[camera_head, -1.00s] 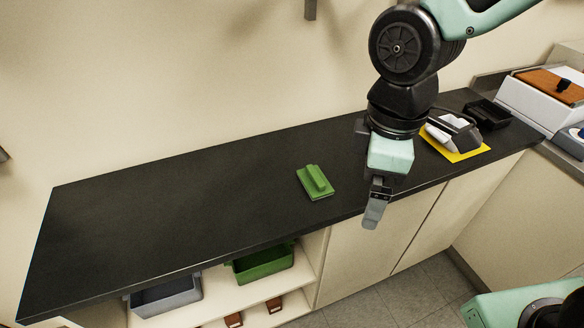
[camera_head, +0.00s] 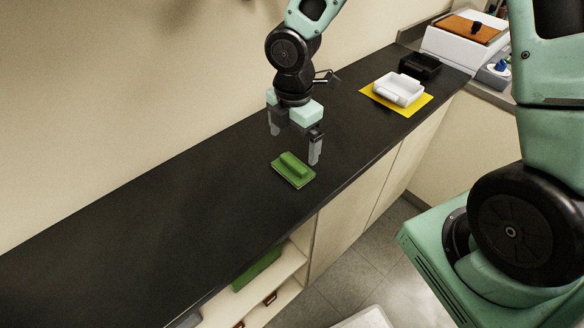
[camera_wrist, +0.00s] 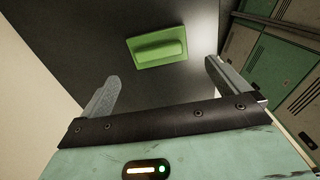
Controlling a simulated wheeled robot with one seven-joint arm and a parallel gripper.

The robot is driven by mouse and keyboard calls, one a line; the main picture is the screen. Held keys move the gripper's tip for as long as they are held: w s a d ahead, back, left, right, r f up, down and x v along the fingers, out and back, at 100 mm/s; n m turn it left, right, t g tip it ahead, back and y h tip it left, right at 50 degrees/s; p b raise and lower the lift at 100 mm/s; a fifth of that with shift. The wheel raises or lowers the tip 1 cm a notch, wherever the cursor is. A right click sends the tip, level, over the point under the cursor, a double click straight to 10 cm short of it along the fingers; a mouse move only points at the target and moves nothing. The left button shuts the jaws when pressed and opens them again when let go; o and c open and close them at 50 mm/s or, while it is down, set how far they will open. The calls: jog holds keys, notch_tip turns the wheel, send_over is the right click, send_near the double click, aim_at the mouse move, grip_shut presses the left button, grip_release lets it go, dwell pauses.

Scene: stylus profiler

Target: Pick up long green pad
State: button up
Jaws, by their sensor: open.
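The long green pad (camera_head: 293,170) lies flat on the dark counter, a green plate with a raised long grip on top. My gripper (camera_head: 294,148) is open and empty, pointing down above the counter just behind the pad, its two fingers spread apart. In the wrist view the pad (camera_wrist: 157,47) shows whole beyond the open fingertips (camera_wrist: 162,72), roughly centred between them and not touched by either.
The dark counter (camera_head: 150,215) is clear around the pad. Further right are a yellow mat (camera_head: 407,108) with a white tray (camera_head: 399,90), a black tray (camera_head: 420,66) and a white box with an orange-brown top (camera_head: 466,37). A green bin (camera_head: 256,268) sits on the shelf below.

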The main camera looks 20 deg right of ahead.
aim_at(293, 163)
notch_tip(293, 163, down, 8)
jog(key=shift+w+f, duration=0.1)
jog(key=shift+w, duration=0.05)
jog(key=c, duration=0.7)
